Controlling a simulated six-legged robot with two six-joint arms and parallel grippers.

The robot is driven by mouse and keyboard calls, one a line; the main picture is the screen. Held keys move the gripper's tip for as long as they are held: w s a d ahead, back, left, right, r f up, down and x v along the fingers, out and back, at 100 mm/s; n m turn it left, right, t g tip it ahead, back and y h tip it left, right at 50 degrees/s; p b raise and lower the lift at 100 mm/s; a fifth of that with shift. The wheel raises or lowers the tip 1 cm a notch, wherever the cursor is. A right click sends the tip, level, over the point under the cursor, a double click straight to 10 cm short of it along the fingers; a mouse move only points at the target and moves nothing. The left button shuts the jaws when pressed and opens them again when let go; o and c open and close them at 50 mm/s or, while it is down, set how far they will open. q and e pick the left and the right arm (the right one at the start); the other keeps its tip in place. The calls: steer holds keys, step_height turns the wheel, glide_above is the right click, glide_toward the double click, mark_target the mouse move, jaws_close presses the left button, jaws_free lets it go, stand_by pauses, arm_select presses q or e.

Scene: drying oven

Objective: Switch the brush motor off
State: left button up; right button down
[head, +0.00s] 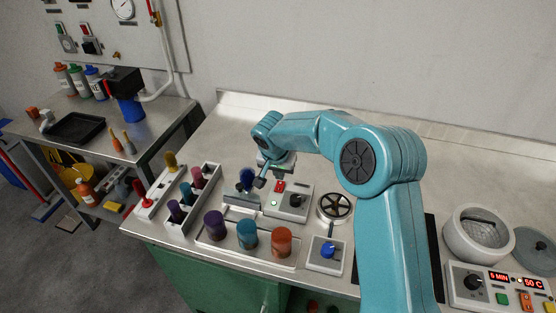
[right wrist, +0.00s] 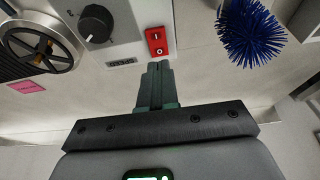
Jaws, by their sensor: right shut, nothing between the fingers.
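The grey motor box (head: 289,205) stands on the steel bench, with a red rocker switch (head: 280,186) and a black knob (head: 296,200). In the right wrist view the switch (right wrist: 157,41) shows I and O marks; which side is pressed in I cannot tell. The round blue brush (right wrist: 250,32) is beside the box; it also shows in the head view (head: 247,177). My right gripper (right wrist: 158,66) is shut and empty, its tips close to the O end of the switch. Whether they touch is unclear. My left gripper is out of view.
A rack of bottles (head: 180,203) is at left. The bench behind the arm is clear.

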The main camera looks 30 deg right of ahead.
mark_target(280, 186)
steer(key=shift+a+x, duration=0.2)
steer(key=shift+x, duration=1.25)
steer(key=shift+s+f, duration=0.1)
steer(key=shift+s, duration=0.1)
